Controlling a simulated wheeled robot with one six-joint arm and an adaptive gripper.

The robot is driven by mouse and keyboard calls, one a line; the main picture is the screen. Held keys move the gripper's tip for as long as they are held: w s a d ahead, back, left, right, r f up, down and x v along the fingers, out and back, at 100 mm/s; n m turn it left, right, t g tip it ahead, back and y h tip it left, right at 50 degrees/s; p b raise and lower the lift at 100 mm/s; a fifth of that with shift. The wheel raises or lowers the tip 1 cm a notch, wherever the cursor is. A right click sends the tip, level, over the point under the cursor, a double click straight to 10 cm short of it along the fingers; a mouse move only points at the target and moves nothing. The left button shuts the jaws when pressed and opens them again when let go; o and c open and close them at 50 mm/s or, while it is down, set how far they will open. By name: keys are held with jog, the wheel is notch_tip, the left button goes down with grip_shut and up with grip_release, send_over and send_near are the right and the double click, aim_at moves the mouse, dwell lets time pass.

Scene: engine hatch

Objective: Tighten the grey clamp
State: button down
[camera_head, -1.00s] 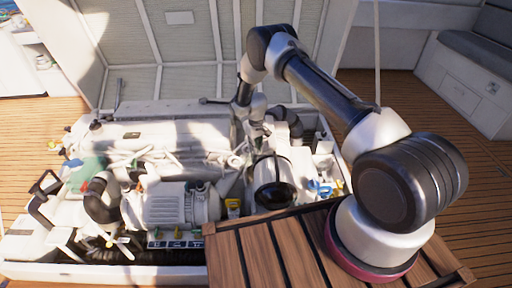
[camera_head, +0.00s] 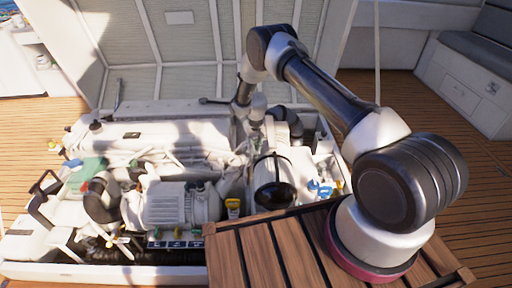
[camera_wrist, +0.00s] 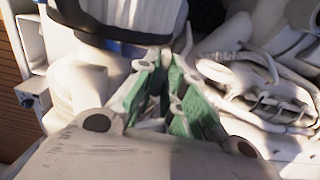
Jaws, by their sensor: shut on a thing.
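My gripper (camera_head: 253,137) reaches down into the middle of the engine bay in the head view. It also shows in the wrist view (camera_wrist: 170,75), where its two green-padded fingers converge at the tips on a small part. I take this to be the grey clamp, but the fingers hide most of it, so its shape and position cannot be told. A pale cylinder with a dark band (camera_wrist: 130,25) is right beyond the fingertips. In the head view the clamp cannot be picked out among the pale engine parts.
A black-capped cylinder (camera_head: 273,195) and a blue valve handle (camera_head: 320,188) are near the slatted wooden platform (camera_head: 255,250). Pale hoses (camera_wrist: 250,75) crowd the fingers' right side.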

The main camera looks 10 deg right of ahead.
aim_at(256, 148)
dwell(0.3)
jog(key=c, duration=1.5)
grip_release()
notch_tip(256, 148, up, 12)
jog(key=shift+r, duration=0.1)
jog(key=s+d+n+g, duration=0.2)
jog(key=s, duration=0.6)
jog(key=s+d+r+n, duration=0.1)
jog(key=s+d+r, duration=0.1)
jog(key=s+r, duration=0.5)
jog(key=s+d+r, duration=0.3)
jog(key=s+r, duration=0.1)
jog(key=r, duration=0.6)
jog(key=s+d+r+n, duration=0.1)
jog(key=s+d+r, duration=0.1)
jog(key=s+r, duration=0.5)
jog(key=s+d+r+t, duration=0.2)
jog(key=s+r, duration=0.4)
jog(key=s+d+r+m+t, duration=0.1)
jog(key=s+d+r+t, duration=0.1)
jog(key=s+r, duration=0.4)
jog(key=s+d+r+t, duration=0.2)
jog(key=s+r, duration=0.4)
jog(key=shift+s+r+m, duration=0.1)
jog(key=shift+r+m, duration=0.2)
